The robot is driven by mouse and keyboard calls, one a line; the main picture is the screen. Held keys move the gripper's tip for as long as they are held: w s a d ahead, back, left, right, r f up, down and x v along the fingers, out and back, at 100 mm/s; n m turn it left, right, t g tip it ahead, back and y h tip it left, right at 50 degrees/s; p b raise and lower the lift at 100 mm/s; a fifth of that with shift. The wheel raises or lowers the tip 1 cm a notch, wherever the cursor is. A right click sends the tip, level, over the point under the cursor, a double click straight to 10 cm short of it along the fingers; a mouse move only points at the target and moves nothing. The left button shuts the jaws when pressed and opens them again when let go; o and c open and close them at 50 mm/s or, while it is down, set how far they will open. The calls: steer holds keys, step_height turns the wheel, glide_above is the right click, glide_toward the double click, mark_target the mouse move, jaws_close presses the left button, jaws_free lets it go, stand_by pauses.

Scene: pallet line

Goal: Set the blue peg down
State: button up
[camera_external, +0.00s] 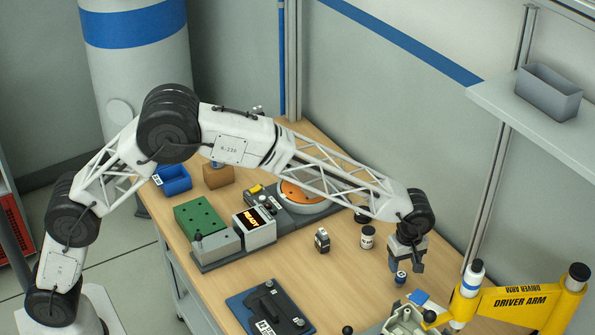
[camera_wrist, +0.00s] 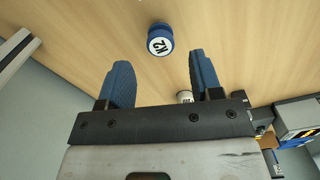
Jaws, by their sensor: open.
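The blue peg (camera_external: 401,279) stands upright on the wooden table near the right side, just below my gripper (camera_external: 406,266). In the wrist view the peg (camera_wrist: 160,38) has a round white top with dark lettering and a blue rim. There it sits beyond the two blue fingertips, centred between them, with bare wood around it. My gripper (camera_wrist: 160,63) is open, its fingers wide apart, with nothing between them. The fingers do not touch the peg in the wrist view.
A yellow driver arm (camera_external: 520,301) and a grey fixture (camera_external: 405,322) stand close at the front right. A white jar with a dark lid (camera_external: 367,239) and a small black block (camera_external: 322,241) are to the left. A black part on a blue plate (camera_external: 268,308) lies front left.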

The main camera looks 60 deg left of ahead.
mark_target(402, 274)
steer(key=shift+r, duration=2.45)
steer(key=s+a+r+m, duration=0.2)
steer(key=s+a+r, duration=0.4)
steer(key=s+a, duration=0.25)
steer(key=s+a+r+m+t, duration=0.1)
steer(key=s+a+r+m, duration=0.2)
steer(key=s+a+r, duration=0.35)
steer(key=s+a+r+m, duration=0.2)
steer(key=s+a+r, duration=0.3)
steer(key=s+a, duration=0.5)
steer(key=s+a+f+m, duration=0.1)
steer(key=s+a, duration=0.4)
steer(key=s, duration=0.5)
steer(key=s+a+f+m+t, duration=0.1)
steer(key=s+a+m, duration=0.3)
steer(key=s, duration=0.7)
steer(key=s+a+f+m, duration=0.3)
steer(key=s+a, duration=0.4)
steer(key=s, duration=0.4)
steer(key=shift+s+a+t, duration=0.2)
steer(key=shift+a+t, duration=0.1)
steer(key=shift+a, duration=0.1)
